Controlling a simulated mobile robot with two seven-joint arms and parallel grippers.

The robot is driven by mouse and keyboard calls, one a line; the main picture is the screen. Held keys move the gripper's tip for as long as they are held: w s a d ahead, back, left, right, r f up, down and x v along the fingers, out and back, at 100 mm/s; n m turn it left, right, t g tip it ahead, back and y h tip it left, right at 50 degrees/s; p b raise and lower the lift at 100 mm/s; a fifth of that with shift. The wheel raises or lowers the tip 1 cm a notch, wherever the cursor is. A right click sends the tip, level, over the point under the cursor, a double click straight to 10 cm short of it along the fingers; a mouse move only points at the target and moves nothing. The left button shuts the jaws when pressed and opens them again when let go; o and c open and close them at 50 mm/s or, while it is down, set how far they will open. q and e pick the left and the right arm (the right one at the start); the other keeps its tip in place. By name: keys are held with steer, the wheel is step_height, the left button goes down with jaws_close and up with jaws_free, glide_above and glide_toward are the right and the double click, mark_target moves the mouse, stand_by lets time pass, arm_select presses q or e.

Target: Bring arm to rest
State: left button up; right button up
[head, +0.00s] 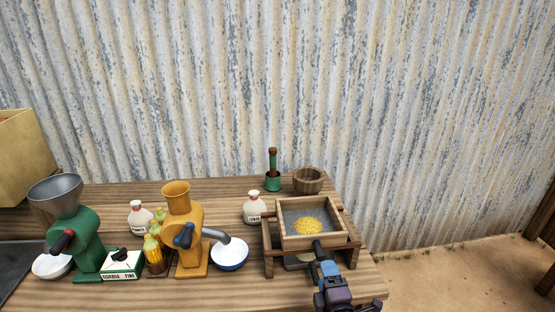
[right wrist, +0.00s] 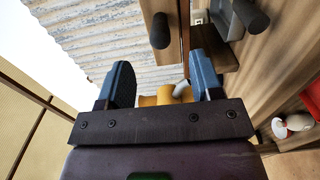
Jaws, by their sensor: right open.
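My right gripper (head: 321,256) is in the head view at the lower right, at the front edge of the sieve. In the right wrist view its two blue fingers (right wrist: 161,76) stand wide apart with nothing held between them. The wooden sieve (head: 341,240) sits on a wooden stand (head: 268,252) and holds a heap of yellow grain (head: 310,226). A dark handle (right wrist: 160,30) shows just beyond the fingertips in the wrist view; I cannot tell whether they touch. My left gripper is out of view.
An orange mill (head: 177,218), a green mill (head: 88,236), a white bowl with a blue rim (head: 229,257) and bottles stand left on the wooden table (head: 220,295). Corrugated wall (head: 300,80) backs the table; bare ground lies right.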

steer(key=s+d+f+m+g, duration=0.2)
steer(key=s+d+f+m, duration=0.1)
steer(key=s+m, duration=0.2)
steer(key=s+d+f+m+g, duration=0.2)
steer(key=s+d+f+m, duration=0.2)
steer(key=s, duration=0.6)
steer(key=s+d+f+m+g, duration=0.2)
steer(key=s+d+f+m, duration=0.1)
steer(key=s+m, duration=0.5)
steer(key=shift+s+d+f+h, duration=0.15)
steer(key=shift+s+d+h, duration=0.05)
steer(key=shift+d+h, duration=0.25)
